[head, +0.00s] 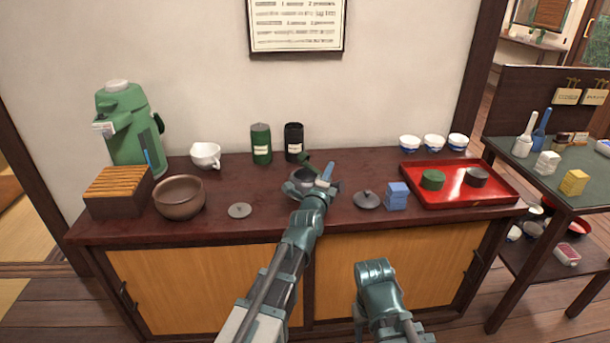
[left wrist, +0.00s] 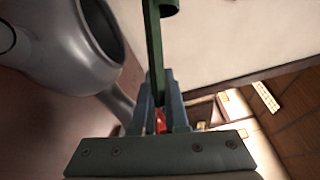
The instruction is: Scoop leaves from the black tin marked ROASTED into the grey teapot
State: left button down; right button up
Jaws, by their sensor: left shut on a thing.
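The black tin (head: 294,146) stands upright at the back of the counter against the wall; its marking is too small to read. The grey teapot (head: 299,186) stands in front of it, partly hidden by my left gripper (head: 327,178). In the left wrist view the teapot (left wrist: 60,55) shows its open mouth and spout. My left gripper is shut on a green scoop (left wrist: 154,50), which also shows in the head view (head: 306,163). The scoop's cupped end is beside the teapot's mouth; its contents cannot be seen. My right gripper is out of view.
A green tin (head: 261,145) stands left of the black one. A dark knobbed lid (head: 367,201) and a blue block (head: 397,197) lie right of the teapot. A flat grey lid (head: 239,210) lies left. A red tray (head: 450,199) holds a green and a black lid.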

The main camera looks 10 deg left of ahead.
pick_arm(q)
jog(key=shift+f+m+b, duration=0.25)
jog(key=shift+m+b, duration=0.05)
jog(key=shift+b, duration=0.05)
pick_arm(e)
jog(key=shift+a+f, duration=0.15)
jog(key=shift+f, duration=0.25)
pick_arm(q)
jog(key=shift+a+r+m+t+b, duration=0.1)
jog(key=shift+r+m+t+b, duration=0.15)
jog(key=shift+m, duration=0.4)
jog(key=shift+a+r+m+t+b, duration=0.15)
jog(key=shift+m+t+b, duration=0.15)
jog(key=shift+m, duration=0.35)
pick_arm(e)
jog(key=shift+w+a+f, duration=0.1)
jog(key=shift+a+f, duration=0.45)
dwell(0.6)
